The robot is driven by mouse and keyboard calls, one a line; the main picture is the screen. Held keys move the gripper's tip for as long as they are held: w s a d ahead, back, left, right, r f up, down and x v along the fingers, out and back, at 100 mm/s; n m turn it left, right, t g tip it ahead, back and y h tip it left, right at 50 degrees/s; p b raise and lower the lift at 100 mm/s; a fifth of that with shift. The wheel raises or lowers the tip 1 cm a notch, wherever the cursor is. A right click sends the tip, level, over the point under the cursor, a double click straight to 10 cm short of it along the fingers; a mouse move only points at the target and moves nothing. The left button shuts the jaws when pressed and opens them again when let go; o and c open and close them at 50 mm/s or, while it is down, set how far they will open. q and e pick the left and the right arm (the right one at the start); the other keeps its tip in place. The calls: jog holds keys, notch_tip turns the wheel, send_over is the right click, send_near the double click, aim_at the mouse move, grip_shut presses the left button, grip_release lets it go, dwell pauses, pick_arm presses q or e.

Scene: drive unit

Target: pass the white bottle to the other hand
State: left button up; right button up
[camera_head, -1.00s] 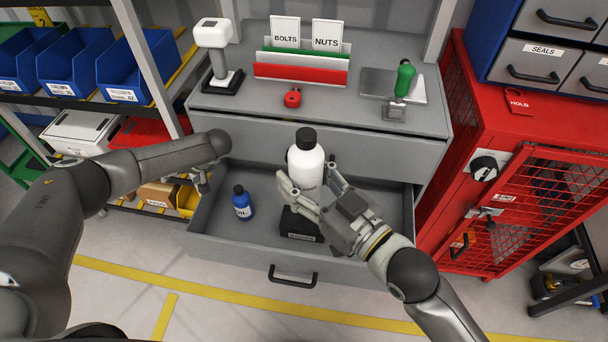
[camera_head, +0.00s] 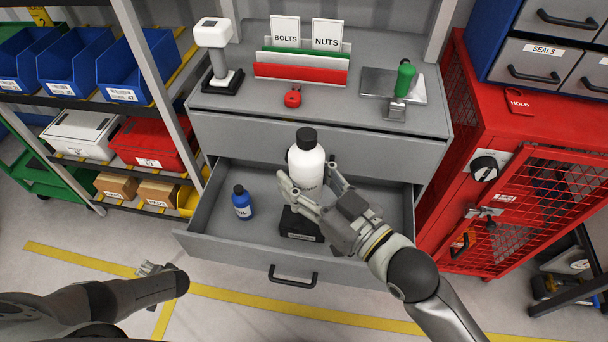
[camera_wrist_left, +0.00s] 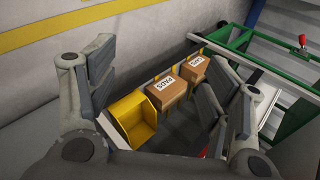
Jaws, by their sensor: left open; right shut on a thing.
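The white bottle (camera_head: 306,166) has a black cap and stands upright above the open drawer. My right gripper (camera_head: 311,192) is shut on it, with fingers around its lower part. My left gripper (camera_head: 157,268) is low at the left, over the floor and well apart from the bottle. It is open and empty; its two spread fingers show in the left wrist view (camera_wrist_left: 155,95). The bottle is not in the left wrist view.
The open drawer (camera_head: 212,237) holds a blue bottle (camera_head: 242,203) and a black box (camera_head: 300,225) under the white bottle. A shelf with boxes (camera_head: 118,185) and a yellow bin (camera_head: 188,201) stands left. A red cabinet (camera_head: 500,140) stands right. The floor before the drawer is clear.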

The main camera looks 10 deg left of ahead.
jog(key=shift+r, duration=0.1)
pick_arm(q)
jog(key=s+d+f+h, duration=0.3)
jog(key=s+d+f, duration=0.1)
jog(key=s+d, duration=0.4)
jog(key=s+d+f+h, duration=0.3)
jog(key=s+d, duration=0.5)
jog(key=d, duration=0.4)
jog(key=s+d+f+g+h, duration=0.1)
jog(key=s+d+f+h, duration=0.1)
jog(key=s+d+f, duration=0.3)
jog(key=s+d, duration=0.3)
jog(key=d, duration=0.1)
jog(key=shift+s+d+f+n+h, duration=0.3)
jog(key=shift+s+d+h, duration=0.05)
jog(key=shift+d+h, duration=0.05)
